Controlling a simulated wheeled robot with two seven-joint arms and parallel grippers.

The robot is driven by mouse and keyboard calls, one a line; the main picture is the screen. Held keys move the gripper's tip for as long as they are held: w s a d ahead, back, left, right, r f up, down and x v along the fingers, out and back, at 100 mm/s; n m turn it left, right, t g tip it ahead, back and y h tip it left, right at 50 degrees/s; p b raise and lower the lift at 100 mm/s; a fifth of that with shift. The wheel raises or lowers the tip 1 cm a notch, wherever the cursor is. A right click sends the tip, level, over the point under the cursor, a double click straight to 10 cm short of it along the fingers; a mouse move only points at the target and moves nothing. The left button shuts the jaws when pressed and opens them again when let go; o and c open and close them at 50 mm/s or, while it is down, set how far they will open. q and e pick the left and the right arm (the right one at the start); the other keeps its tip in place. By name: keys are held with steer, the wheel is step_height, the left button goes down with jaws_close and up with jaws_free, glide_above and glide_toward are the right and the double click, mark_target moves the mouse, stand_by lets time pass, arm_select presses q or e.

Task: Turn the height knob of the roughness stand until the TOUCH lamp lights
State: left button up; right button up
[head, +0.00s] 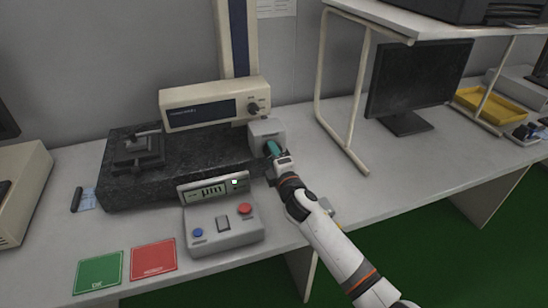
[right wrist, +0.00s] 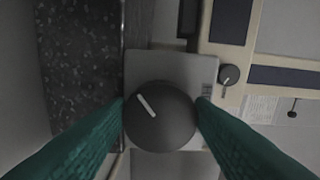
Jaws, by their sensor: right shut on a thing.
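The height knob (right wrist: 165,128) is a round dark knob with a white pointer line tilted to the upper left. My right gripper (head: 272,149) is shut on it, with one green finger on each side in the right wrist view. In the head view the gripper hides the knob on its small grey box (head: 268,127) at the right end of the granite stand base (head: 196,165). The display unit (head: 213,189) reads "µm" and has a small bright greenish-white lamp (head: 235,182) at its right; its label is too small to read. My left gripper is out of view.
A cream instrument unit (head: 213,103) with a smaller knob stands behind the base. A grey control box (head: 222,226) with blue and red buttons stands in front. Green (head: 99,272) and red (head: 153,260) cards lie front left. A shelf frame (head: 345,95) and monitor (head: 418,80) stand right.

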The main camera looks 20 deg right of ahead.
steer(key=shift+m, duration=2.2)
steer(key=o, duration=1)
steer(key=s, duration=1.2)
steer(key=shift+d, duration=0.25)
